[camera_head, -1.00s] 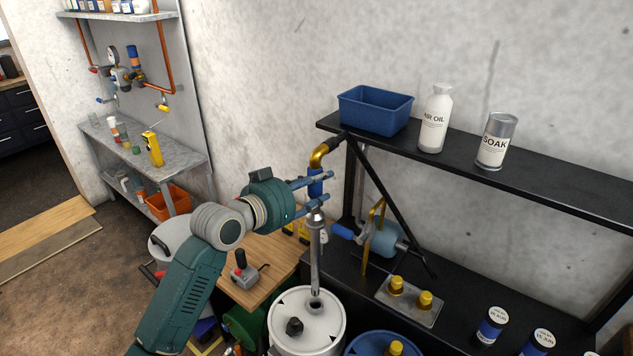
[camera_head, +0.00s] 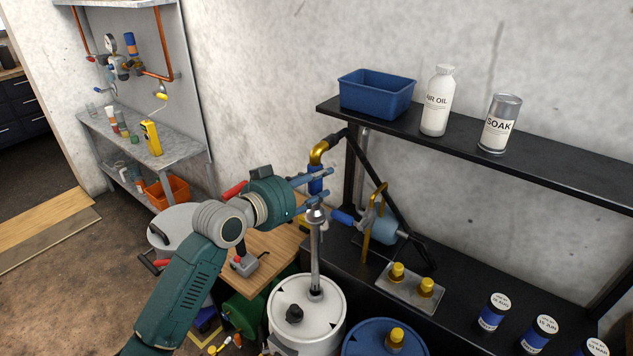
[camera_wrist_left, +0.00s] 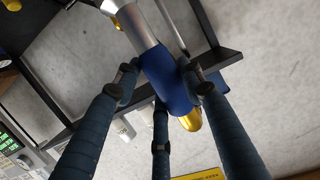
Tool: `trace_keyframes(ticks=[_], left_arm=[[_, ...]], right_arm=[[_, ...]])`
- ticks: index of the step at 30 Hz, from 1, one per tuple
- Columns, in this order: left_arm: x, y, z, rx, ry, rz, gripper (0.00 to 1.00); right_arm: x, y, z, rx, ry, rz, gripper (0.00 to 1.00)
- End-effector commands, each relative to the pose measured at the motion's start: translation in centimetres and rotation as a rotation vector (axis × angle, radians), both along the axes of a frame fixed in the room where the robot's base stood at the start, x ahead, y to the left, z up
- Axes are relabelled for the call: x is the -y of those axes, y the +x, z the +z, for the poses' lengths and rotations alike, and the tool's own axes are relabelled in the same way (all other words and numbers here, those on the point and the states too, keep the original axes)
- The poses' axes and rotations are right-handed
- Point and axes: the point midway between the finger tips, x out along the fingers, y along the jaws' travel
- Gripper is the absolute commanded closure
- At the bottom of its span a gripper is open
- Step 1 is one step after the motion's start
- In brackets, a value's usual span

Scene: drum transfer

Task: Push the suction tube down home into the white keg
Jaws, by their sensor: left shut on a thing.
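The suction tube (camera_head: 316,258) is a grey metal pipe with a blue sleeve and a brass elbow at its top. It stands close to upright over the white keg (camera_head: 328,325), and its lower end meets the opening in the keg's lid. How deep it reaches inside is hidden. My left gripper (camera_head: 318,184) is shut on the tube's blue sleeve, high above the lid. The left wrist view shows the fingers around the blue sleeve (camera_wrist_left: 170,80). My right gripper is not in view.
A blue drum (camera_head: 410,350) stands right of the keg. A black shelf (camera_head: 570,163) with a blue bin (camera_head: 377,97) is behind. A wooden bench (camera_head: 274,252) stands left of the keg. A dark cap (camera_head: 294,314) sits on the keg lid.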

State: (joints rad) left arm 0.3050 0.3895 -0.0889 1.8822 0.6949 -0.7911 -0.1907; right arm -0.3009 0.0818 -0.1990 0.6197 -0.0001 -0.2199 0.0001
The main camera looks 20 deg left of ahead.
Motion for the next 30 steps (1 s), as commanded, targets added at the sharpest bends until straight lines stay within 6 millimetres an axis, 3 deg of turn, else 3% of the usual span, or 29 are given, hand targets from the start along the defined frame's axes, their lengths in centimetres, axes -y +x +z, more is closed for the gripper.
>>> trace_keyframes(ticks=[30], left_arm=[[0.0, 0.1, -2.0, 0.011, -0.002, 0.001, 1.0]], right_arm=[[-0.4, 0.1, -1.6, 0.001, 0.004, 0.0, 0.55]])
